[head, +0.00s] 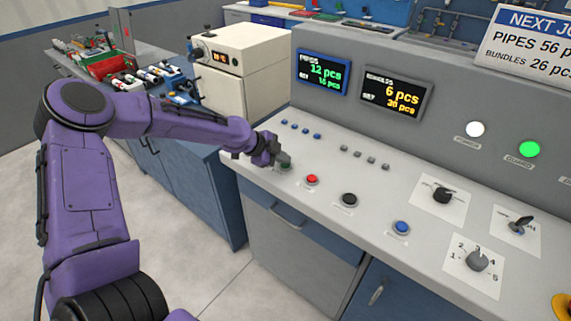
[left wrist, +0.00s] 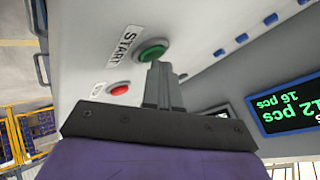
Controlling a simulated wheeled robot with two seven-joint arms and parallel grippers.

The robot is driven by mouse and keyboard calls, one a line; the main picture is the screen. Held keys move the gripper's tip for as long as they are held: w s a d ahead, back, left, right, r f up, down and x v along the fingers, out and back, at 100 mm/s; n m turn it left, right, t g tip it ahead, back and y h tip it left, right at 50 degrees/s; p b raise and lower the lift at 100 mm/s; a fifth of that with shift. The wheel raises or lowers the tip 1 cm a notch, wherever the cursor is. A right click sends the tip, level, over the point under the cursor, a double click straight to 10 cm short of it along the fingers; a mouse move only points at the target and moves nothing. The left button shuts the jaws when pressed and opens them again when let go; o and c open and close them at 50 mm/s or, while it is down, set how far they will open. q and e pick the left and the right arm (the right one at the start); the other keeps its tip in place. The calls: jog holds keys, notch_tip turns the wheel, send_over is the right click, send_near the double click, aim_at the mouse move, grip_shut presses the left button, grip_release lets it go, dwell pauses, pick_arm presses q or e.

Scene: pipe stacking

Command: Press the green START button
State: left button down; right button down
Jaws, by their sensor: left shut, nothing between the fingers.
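The green START button (left wrist: 152,51) is on the pale console top, beside its START label (left wrist: 122,48) in the left wrist view. In the head view a little green of the button (head: 285,167) shows beneath my left fingertips. My left gripper (head: 281,160) is shut and empty, pointing down at the button. In the left wrist view the fingertips of my left gripper (left wrist: 160,68) overlap the near edge of the button. I cannot tell whether they touch it. My right gripper is not in view.
A red button (head: 311,179) sits just right of the green one, then a black button (head: 349,199) and a blue button (head: 401,227). Rotary knobs (head: 443,195) stand farther right. The display PIPES (head: 323,72) reads 12 pcs. A cream box-shaped device (head: 240,65) stands behind left.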

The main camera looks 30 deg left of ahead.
aim_at(283, 166)
pick_arm(q)
jog(key=shift+r+p, duration=0.55)
jog(key=shift+r, duration=0.2)
notch_tip(283, 166, up, 5)
jog(key=p, duration=0.4)
jog(key=shift+r, duration=0.1)
dwell(0.5)
